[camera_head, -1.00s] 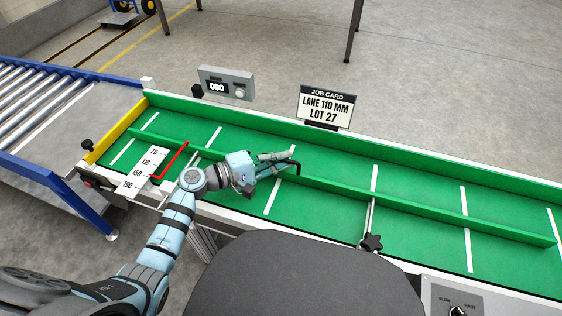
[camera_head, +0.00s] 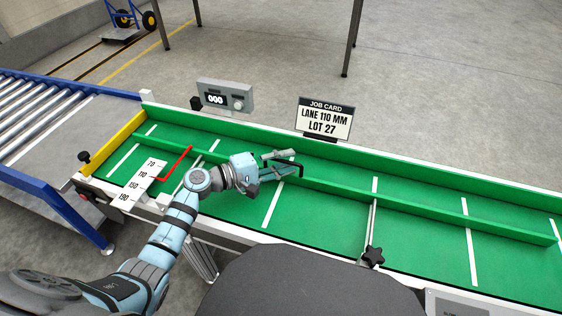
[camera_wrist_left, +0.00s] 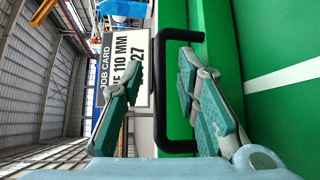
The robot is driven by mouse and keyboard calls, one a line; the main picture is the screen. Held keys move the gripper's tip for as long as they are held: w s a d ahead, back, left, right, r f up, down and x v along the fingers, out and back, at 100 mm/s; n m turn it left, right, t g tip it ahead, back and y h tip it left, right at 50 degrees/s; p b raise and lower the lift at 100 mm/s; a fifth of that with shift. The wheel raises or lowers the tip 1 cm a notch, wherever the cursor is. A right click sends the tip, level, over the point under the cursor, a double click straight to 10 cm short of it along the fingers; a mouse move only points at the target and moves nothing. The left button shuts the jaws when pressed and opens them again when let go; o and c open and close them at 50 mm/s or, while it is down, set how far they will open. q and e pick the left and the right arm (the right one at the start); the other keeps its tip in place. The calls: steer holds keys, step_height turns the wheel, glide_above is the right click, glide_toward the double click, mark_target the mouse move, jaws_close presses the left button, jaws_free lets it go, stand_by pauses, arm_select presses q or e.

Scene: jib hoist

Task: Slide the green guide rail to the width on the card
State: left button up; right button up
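The green guide rail (camera_head: 410,201) runs lengthwise along the green belt, with a black bridge-shaped handle (camera_head: 299,168) on it. A red pointer (camera_head: 178,162) reaches from the rail to the white scale plate (camera_head: 140,182), its tip beside the 110 mark. The job card (camera_head: 324,118) reads LANE 110 MM, LOT 27. My left gripper (camera_head: 281,163) is at the handle, fingers spread. In the left wrist view the black handle (camera_wrist_left: 160,90) stands between the open fingers (camera_wrist_left: 158,105), with gaps on both sides. My right gripper is out of view.
A black star knob (camera_head: 373,256) on a rod stands at the belt's near edge. A grey box (camera_head: 226,97) with a 000 display stands behind the far wall (camera_head: 410,165). A roller conveyor (camera_head: 45,120) lies to the left.

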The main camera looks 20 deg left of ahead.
arm_select(q)
steer(key=v, duration=1.2)
